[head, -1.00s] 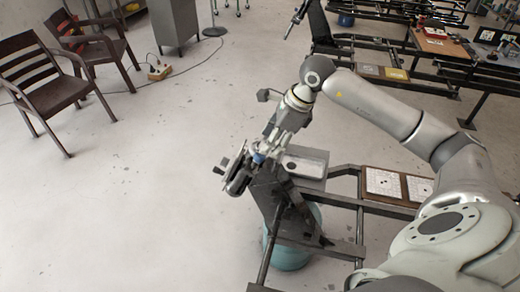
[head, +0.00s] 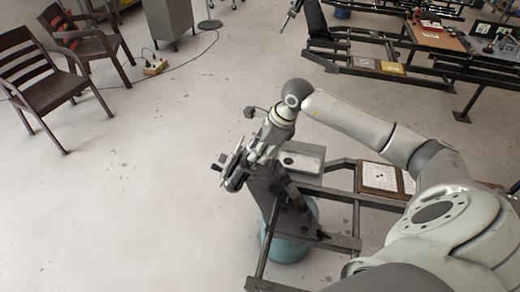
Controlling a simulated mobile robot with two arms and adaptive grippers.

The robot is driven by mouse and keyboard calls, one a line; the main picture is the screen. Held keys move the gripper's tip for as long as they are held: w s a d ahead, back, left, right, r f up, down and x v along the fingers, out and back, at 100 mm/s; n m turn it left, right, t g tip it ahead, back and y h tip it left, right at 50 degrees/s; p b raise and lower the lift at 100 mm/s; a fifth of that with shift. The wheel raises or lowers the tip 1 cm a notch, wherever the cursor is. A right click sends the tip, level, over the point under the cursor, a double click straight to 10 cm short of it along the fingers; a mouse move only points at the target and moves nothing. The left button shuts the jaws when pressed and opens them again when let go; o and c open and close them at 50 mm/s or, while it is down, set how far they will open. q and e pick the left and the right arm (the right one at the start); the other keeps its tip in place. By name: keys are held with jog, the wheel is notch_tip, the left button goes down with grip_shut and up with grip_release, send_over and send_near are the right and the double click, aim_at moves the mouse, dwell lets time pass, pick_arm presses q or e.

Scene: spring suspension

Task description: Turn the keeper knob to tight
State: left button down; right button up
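My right gripper (head: 256,154) reaches in from the right and points down at a dark metal assembly (head: 234,175) with a pale disc-like edge, at the left end of the rig. The assembly sits on a dark upright plate (head: 270,190). The fingers are at or very close to the top of the assembly; whether they touch it I cannot tell. The gripper and wrist cover that spot, so I cannot make out the keeper knob or its setting. The finger gap is too small to judge. My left gripper is not in view.
A grey tray (head: 309,163) sits just right of the plate. A teal drum (head: 289,246) stands under the dark frame (head: 315,240). A framed white panel (head: 379,178) lies farther right.

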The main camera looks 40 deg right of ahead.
jog(key=shift+c, duration=1.4)
